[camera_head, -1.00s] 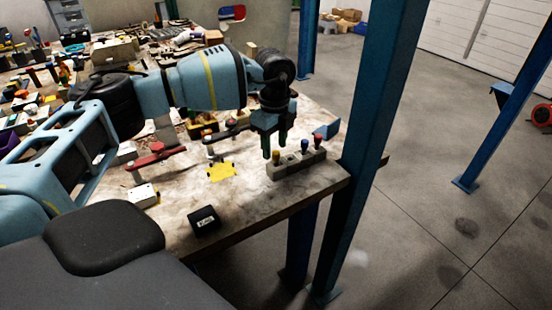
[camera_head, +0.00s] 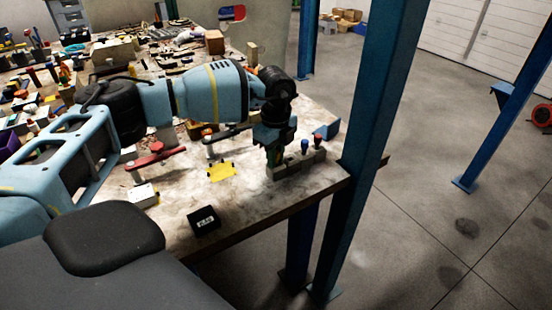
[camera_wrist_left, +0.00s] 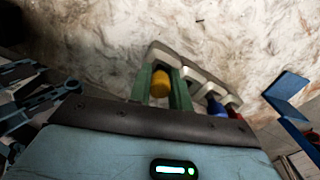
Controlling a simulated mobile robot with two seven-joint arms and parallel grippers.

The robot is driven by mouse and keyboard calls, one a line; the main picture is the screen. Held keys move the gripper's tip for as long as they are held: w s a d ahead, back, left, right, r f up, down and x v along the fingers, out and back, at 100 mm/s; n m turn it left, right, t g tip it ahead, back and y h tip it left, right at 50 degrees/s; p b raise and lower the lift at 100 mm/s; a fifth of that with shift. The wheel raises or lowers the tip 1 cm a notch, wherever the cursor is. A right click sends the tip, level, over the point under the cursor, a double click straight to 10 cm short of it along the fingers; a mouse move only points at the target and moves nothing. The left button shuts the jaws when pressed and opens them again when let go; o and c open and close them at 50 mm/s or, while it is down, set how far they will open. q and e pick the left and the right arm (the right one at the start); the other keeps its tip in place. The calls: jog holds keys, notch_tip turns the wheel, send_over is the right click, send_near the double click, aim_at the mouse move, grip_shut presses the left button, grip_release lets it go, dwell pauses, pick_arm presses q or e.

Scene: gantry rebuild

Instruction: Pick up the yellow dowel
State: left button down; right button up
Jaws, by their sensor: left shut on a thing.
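The yellow dowel (camera_wrist_left: 161,83) shows in the left wrist view between the two green fingers of my left gripper (camera_wrist_left: 160,88). The fingers are shut on it. It stands at one end of a grey holder block (camera_wrist_left: 203,81), and I cannot tell whether it is still seated there. In the head view my left gripper (camera_head: 273,156) points down at the left end of the holder block (camera_head: 311,161), and hides the yellow dowel. A blue dowel (camera_head: 304,146) and a red dowel (camera_head: 318,141) stand in the block to the right. My right gripper is not in view.
A blue bracket (camera_head: 327,131) lies behind the block near the table edge. A blue post (camera_head: 382,95) rises close to the right of the table. A yellow tag (camera_head: 221,171), a black box (camera_head: 204,220) and a red tool (camera_head: 155,156) lie to the left.

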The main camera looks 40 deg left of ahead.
pick_arm(q)
jog(key=shift+r, duration=0.15)
jog(key=shift+r, duration=0.55)
notch_tip(320, 180, up, 2)
jog(key=shift+r, duration=0.2)
jog(key=s+d+r, duration=0.1)
jog(key=s+d, duration=0.1)
jog(key=s, duration=1.3)
jog(key=shift+s+d, duration=0.35)
jog(key=shift+s, duration=0.05)
jog(key=shift+r, duration=0.1)
